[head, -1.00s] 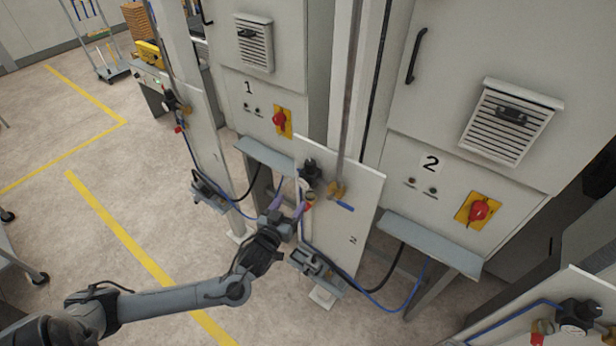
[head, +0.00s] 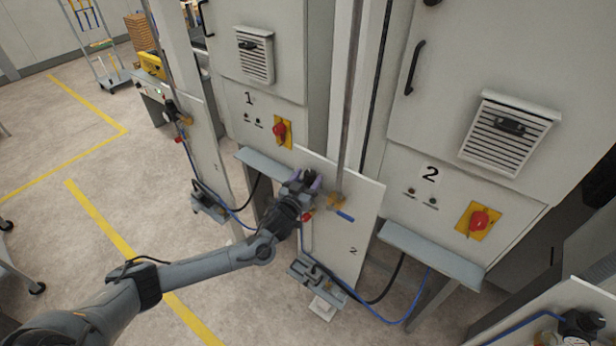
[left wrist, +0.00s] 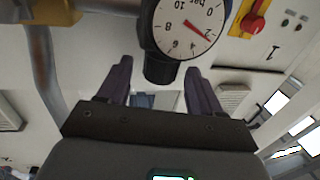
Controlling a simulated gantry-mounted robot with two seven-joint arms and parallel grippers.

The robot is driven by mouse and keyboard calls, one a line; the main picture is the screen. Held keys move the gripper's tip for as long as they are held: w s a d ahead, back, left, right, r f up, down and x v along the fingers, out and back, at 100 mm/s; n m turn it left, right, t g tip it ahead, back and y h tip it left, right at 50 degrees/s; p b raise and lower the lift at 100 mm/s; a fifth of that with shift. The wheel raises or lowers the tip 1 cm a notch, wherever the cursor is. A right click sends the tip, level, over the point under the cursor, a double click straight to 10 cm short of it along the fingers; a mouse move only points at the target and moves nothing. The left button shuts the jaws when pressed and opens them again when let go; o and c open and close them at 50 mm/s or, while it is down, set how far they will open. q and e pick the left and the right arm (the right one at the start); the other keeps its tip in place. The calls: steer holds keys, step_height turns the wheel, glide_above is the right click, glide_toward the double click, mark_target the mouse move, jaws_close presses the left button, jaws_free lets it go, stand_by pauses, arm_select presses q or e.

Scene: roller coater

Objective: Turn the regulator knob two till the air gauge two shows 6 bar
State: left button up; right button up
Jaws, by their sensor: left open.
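The air gauge two (left wrist: 185,22) shows at the top of the left wrist view, its dial turned nearly upside down. Its red needle points close to the 2 mark. The black regulator knob two (left wrist: 160,70) sticks out just below the dial. My left gripper (left wrist: 155,76) is open, with one purple finger on each side of the knob; contact cannot be told. In the head view my left gripper (head: 304,182) is at the upper left of the panel marked 2 (head: 352,215) and hides most of the regulator. My right gripper is not in view.
Blue and black hoses hang below the panel.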

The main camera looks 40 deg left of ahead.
arm_select(q)
steer(key=shift+w+a, duration=0.1)
steer(key=shift+w, duration=0.2)
steer(key=c, duration=1.1)
steer(key=shift+o, duration=0.2)
steer(key=shift+h, duration=0.3)
